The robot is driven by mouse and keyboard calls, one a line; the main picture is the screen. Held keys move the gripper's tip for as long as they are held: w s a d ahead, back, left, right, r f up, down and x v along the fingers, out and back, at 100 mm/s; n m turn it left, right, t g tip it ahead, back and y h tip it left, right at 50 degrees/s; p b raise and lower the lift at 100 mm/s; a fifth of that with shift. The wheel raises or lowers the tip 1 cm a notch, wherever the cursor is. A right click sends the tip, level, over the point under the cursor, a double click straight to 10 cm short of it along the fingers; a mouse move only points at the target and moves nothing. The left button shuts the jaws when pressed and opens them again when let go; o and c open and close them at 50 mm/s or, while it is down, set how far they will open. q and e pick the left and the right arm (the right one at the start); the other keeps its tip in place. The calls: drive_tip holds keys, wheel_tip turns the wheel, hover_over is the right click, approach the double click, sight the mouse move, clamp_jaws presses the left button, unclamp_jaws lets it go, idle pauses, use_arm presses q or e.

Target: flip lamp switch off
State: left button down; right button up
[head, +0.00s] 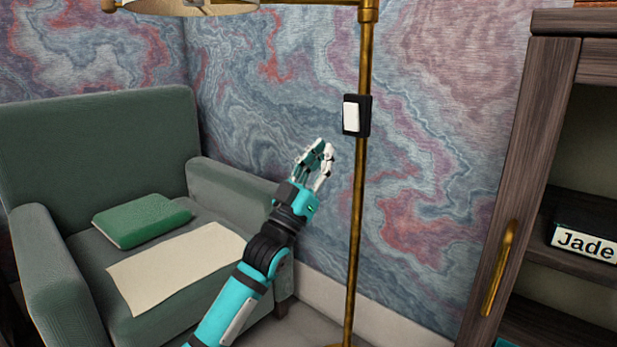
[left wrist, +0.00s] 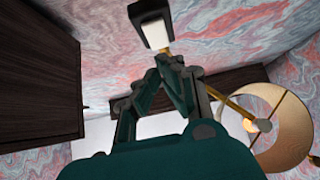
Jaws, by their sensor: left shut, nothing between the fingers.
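The lamp switch (head: 353,116) is a white rocker on a black plate, fixed on the brass pole (head: 359,200) of a floor lamp. In the left wrist view the lamp switch (left wrist: 154,33) shows beyond my fingertips. My left gripper (head: 326,150) is shut and empty, a little left of and below the switch in the head view, with a visible gap. In the left wrist view the left gripper (left wrist: 166,66) has its fingers drawn together, pointing toward the switch. The lamp shade (head: 190,6) is cut off at the top; it also shows in the left wrist view (left wrist: 285,130). My right gripper is out of view.
A dark wooden cabinet (head: 525,150) with a brass handle (head: 498,268) stands at right. The patterned wall is behind the pole.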

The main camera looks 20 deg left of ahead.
use_arm(q)
drive_tip(key=p+v, duration=0.1)
drive_tip(key=v, duration=0.4)
drive_tip(key=shift+f, duration=0.4)
